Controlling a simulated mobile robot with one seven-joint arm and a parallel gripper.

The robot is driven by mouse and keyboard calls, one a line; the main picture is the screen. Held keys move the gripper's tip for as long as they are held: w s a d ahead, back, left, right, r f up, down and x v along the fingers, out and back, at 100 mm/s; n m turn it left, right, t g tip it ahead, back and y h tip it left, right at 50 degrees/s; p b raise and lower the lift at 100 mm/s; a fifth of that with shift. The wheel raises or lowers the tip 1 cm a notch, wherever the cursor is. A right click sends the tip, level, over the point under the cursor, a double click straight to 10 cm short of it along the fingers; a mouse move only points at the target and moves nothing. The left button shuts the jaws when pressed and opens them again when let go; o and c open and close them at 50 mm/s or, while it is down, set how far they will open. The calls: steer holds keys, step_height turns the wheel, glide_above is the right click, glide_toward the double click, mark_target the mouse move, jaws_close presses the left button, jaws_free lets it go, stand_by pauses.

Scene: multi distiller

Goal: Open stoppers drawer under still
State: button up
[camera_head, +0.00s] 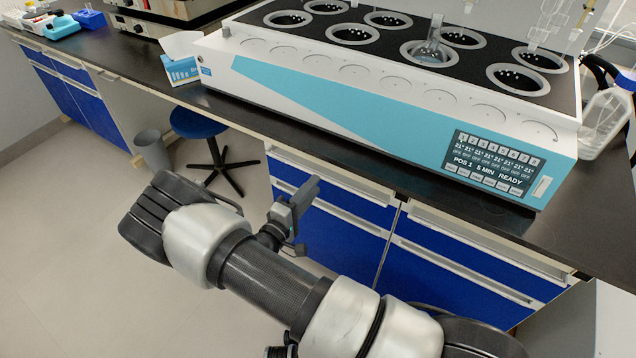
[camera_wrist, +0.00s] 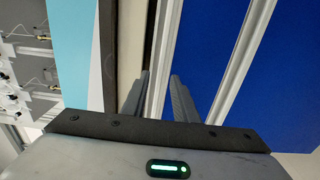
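The still (camera_head: 400,95) is a long white and light-blue unit with several round wells on the bench. Under it are two blue-fronted drawer units with pale handle rails. The left unit's top drawer (camera_head: 350,202) is closed, and my gripper (camera_head: 310,186) is in front of its left part. No label shows which drawer holds stoppers. In the wrist view my gripper (camera_wrist: 158,92) has its two fingers apart, pointing at a pale rail (camera_wrist: 159,62) beside a blue front (camera_wrist: 210,45). The gap looks empty near me; I cannot tell whether the fingertips straddle the rail.
The right drawer unit (camera_head: 470,262) is closed too. The dark benchtop (camera_head: 130,62) overhangs the drawers. A blue stool (camera_head: 200,122) and a grey bin (camera_head: 152,150) stand to the left. A tissue box (camera_head: 182,70) is on the bench. The floor at left is clear.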

steer(key=shift+x, duration=1.8)
jaws_close()
